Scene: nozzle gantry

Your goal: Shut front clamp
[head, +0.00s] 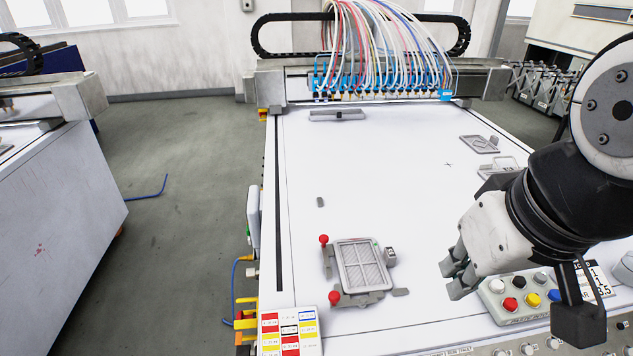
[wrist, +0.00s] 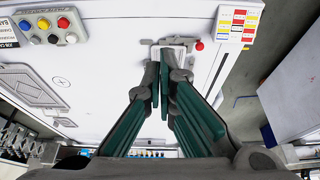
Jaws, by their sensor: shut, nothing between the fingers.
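A grey fixture holding a ribbed rectangular plate (head: 362,266) sits on the white machine bed near its front left. The front clamp (head: 334,298) has a red knob at the fixture's front left corner. A second red-knobbed clamp (head: 323,240) stands at its back left corner. I cannot tell how far either clamp is closed. My gripper (head: 455,275) is shut and empty, to the right of the fixture and apart from it. In the wrist view my gripper (wrist: 164,95) covers much of the fixture, and one red knob (wrist: 200,45) shows beyond the fingers.
A button panel (head: 525,295) stands at the front right edge of the bed, below my gripper. A colour-label card (head: 290,330) is at the front left corner. Other grey fixtures (head: 479,144) lie at the back right. The middle of the bed is mostly clear.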

